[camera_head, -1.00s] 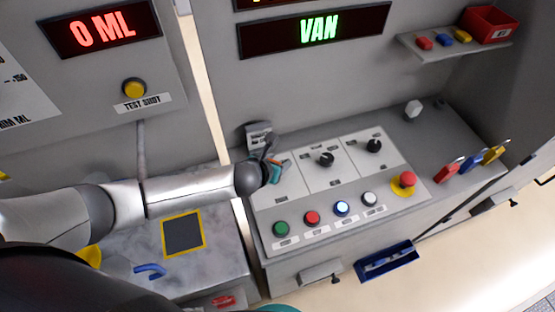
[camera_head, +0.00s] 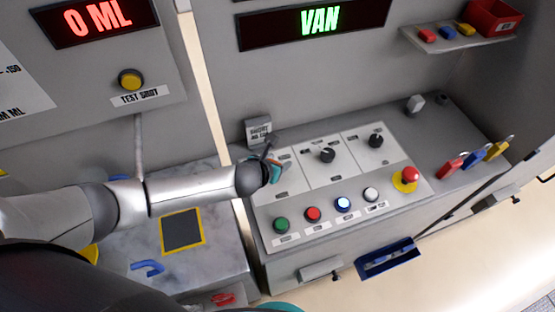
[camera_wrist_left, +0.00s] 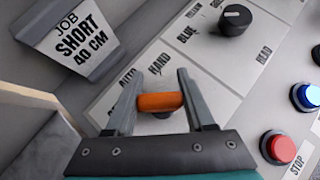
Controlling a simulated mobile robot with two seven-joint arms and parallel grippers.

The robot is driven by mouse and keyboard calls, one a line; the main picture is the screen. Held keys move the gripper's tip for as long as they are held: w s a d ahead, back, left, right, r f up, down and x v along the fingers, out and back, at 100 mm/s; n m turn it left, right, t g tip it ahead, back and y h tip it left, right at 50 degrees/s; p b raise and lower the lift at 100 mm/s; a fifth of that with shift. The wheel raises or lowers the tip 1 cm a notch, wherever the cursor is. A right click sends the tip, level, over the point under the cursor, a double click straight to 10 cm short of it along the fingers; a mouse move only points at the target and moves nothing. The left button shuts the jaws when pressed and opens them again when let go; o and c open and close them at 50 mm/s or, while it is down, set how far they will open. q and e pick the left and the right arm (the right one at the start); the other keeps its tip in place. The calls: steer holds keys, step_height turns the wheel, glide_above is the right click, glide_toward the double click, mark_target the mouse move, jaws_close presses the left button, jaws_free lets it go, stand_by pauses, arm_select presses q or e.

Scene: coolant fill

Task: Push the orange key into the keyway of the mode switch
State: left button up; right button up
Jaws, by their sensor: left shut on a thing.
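My left gripper (camera_head: 279,164) is over the left section of the sloped control panel (camera_head: 262,228). In the left wrist view its two grey fingers (camera_wrist_left: 158,100) are shut on the orange key (camera_wrist_left: 160,102), which lies crosswise between them. The mode switch (camera_wrist_left: 163,115) is mostly hidden below the key, by the AUTO and HAND labels. Only a small grey, rounded part shows there. I cannot tell how deep the key sits in the keyway. My right gripper is not in view.
Black knobs (camera_head: 327,155) stand to the right on the panel. Green (camera_head: 281,225), red, blue and white buttons line its front, with a red emergency button (camera_head: 410,175) at the right. A SHORT job card (camera_head: 259,131) stands behind the gripper. Coloured padlocks (camera_head: 450,167) hang at the far right.

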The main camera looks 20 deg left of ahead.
arm_select(q)
steer(key=o, duration=1.4)
steer(key=shift+s+a+r, duration=0.1)
steer(key=shift+s+r, duration=0.4)
steer(key=p+v, duration=0.2)
steer(key=v, duration=1.2)
steer(key=shift+p, duration=0.35)
steer(key=shift+f, duration=0.1)
